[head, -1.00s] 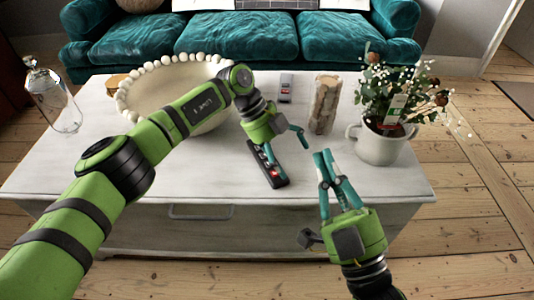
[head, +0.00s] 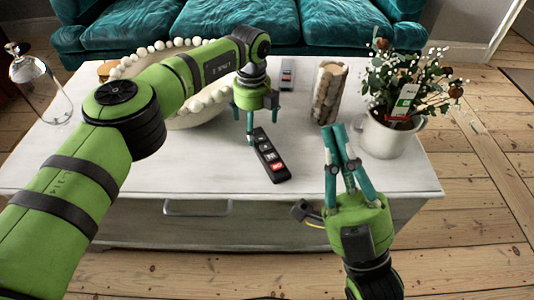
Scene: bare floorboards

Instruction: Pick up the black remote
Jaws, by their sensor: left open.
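The black remote (head: 269,156), with red and grey buttons, lies on the white table (head: 130,170) near its middle, slanting toward the front right. My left gripper (head: 246,130) points down at the remote's far end. It is open and empty, its teal fingers spread. One finger overlaps the remote's far tip in the picture; I cannot tell whether it touches. My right gripper (head: 334,128) points up and away near the table's front right, to the right of the remote. Its fingers are together with nothing visible between them.
A large beaded bowl (head: 205,104) stands behind my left arm. A small grey device (head: 287,72) and a bundle of wood pieces (head: 328,92) are at the back. A teal sofa (head: 240,22) is behind the table.

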